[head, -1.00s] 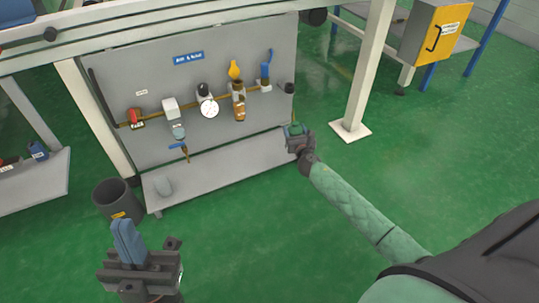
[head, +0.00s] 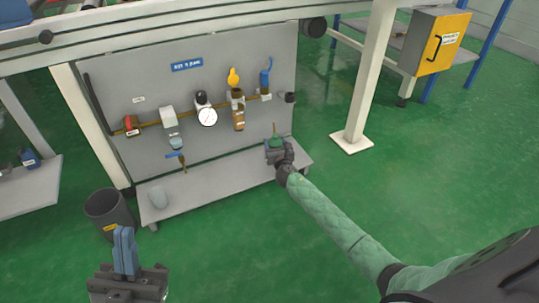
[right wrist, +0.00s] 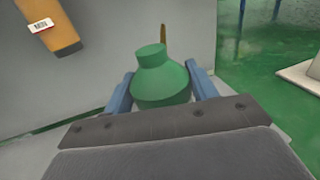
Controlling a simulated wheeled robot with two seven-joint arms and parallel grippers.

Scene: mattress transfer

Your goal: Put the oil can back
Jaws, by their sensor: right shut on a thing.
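The green oil can (head: 276,143) is upright at the right end of the low grey shelf (head: 220,182). In the right wrist view the oil can (right wrist: 163,82) sits between the two blue fingers of my right gripper (right wrist: 163,88), which is shut on it. Its spout rises behind it. Whether the can's base touches the shelf is hidden. My left gripper (head: 125,250) is at the lower left in the head view, empty, with its blue fingers together, well away from the can.
A grey panel (head: 225,65) with a pipe, gauge (head: 207,117) and valves stands behind the shelf. A white post (head: 366,80) stands to the right. Green floor in front is clear.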

